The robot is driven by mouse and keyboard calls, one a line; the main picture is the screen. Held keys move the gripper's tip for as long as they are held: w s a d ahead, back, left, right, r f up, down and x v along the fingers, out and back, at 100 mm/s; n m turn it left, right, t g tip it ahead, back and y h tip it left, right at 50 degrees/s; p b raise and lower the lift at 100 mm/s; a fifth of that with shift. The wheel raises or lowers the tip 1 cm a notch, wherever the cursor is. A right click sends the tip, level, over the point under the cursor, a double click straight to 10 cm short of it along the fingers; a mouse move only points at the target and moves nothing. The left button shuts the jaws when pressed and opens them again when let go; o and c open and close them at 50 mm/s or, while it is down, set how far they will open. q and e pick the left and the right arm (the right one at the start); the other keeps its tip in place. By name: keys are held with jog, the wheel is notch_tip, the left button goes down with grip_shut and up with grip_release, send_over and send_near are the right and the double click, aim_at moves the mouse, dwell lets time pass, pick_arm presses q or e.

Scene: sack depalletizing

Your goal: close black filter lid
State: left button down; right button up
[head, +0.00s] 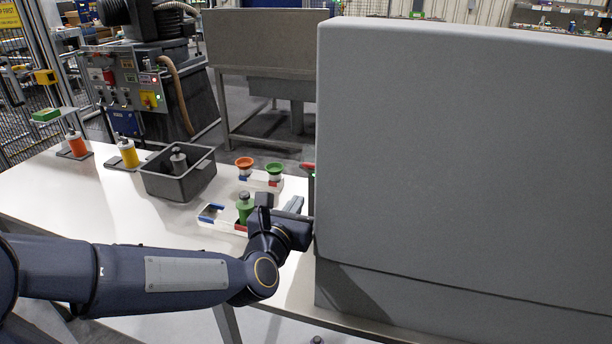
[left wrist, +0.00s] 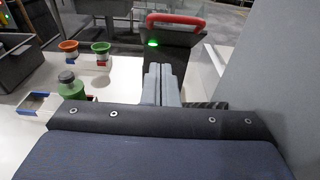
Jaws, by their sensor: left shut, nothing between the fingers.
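A black unit (left wrist: 185,48) with a red handle (left wrist: 175,19) and a lit green light (left wrist: 153,43) stands just beyond my left fingertips in the left wrist view. I take it for the black filter; its lid's position cannot be told. In the head view only a bit of red (head: 308,167) shows at the grey panel's edge; the rest is hidden. My left gripper (head: 295,204) is shut and empty, over the table at the panel's left edge. Its closed fingers also show in the left wrist view (left wrist: 160,85); contact with the unit cannot be told. My right gripper is out of view.
A large grey panel (head: 465,150) blocks the right side. A grey bin (head: 170,185) stands farther left. The table's left front is clear.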

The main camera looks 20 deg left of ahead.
pick_arm(q)
jog(key=w+r+p, duration=0.2)
jog(key=w, duration=0.5)
jog(key=shift+w+d+p, duration=0.15)
jog(key=shift+p, duration=0.25)
